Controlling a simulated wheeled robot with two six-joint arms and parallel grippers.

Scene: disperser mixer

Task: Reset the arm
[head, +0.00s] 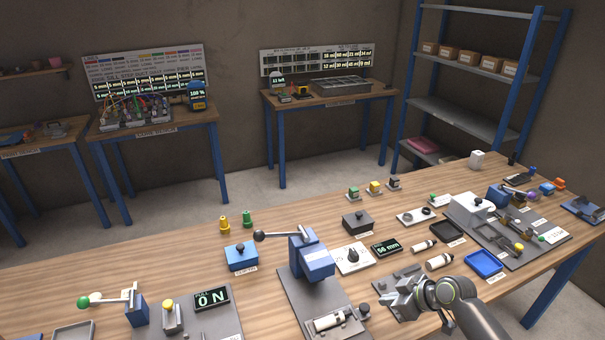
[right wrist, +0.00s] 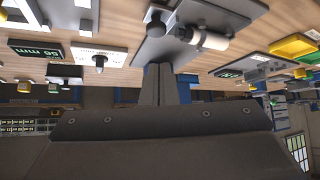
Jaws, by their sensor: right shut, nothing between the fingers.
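My right gripper (head: 393,302) is at the lower right of the head view, low over the bench. Its fingers are together and empty; they also show in the right wrist view (right wrist: 160,85). To its left stands a blue device (head: 312,256) with a lever ending in a black ball (head: 259,236), on a grey base plate (head: 300,295). A white cylinder (head: 331,321) lies at the front of that plate, beside a black knob (head: 365,310). The cylinder also shows in the right wrist view (right wrist: 208,39). The gripper is apart from these. My left gripper is not in view.
A green-knobbed lever device (head: 137,309) and an "ON" display (head: 211,298) stand at left. Shelving (head: 465,117) stands behind.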

